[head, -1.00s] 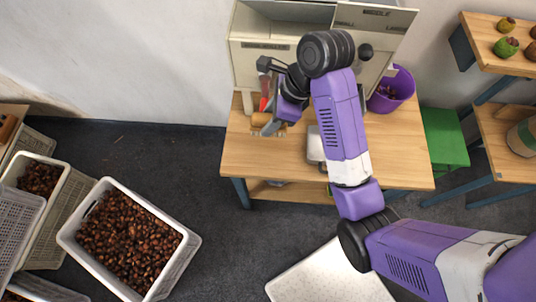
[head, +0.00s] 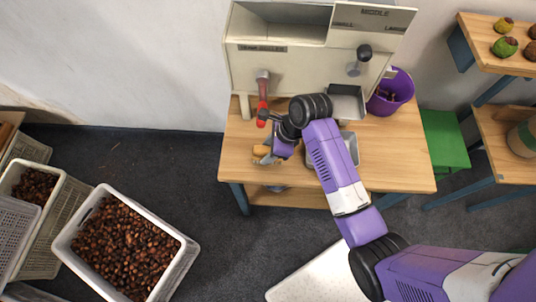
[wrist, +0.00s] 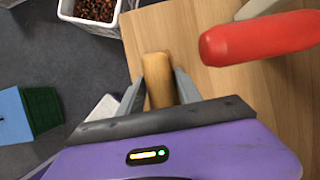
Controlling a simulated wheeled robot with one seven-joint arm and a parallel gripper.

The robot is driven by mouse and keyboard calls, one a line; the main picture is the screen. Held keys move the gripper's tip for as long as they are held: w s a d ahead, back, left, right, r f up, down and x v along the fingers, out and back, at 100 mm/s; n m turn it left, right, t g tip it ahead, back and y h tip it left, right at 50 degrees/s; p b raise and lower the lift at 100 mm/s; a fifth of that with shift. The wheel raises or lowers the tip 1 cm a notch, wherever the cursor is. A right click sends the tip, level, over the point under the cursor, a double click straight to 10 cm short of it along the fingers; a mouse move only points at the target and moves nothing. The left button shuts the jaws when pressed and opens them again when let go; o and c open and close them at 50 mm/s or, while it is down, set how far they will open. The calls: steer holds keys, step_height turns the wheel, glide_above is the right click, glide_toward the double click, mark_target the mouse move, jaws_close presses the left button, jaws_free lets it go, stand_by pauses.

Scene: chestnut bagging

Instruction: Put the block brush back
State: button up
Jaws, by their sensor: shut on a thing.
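The block brush (head: 262,150) shows as a tan wooden piece at the front left part of the wooden table. Its wooden body (wrist: 158,80) lies between the two fingers in the wrist view. My gripper (head: 270,156) is shut on it, low over or at the table top; I cannot tell whether the brush touches the table. The wrist view shows both grey fingers of my gripper (wrist: 158,90) against its sides. Its bristles are not clear in either view.
A cream machine (head: 285,65) stands at the back of the table (head: 395,150). Its red handle (head: 262,114) hangs close behind my gripper and looms in the wrist view (wrist: 255,40). A metal tray (head: 350,148), a purple bucket (head: 398,90) and a chestnut crate (head: 190,262) are nearby.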

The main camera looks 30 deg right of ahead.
steer(key=shift+f, duration=1.85)
steer(key=shift+f, duration=0.15)
steer(key=o, duration=1.3)
steer(key=v, duration=1.2)
steer(key=shift+a+r, duration=0.1)
steer(key=shift+r, duration=0.1)
steer(key=shift+f, duration=0.1)
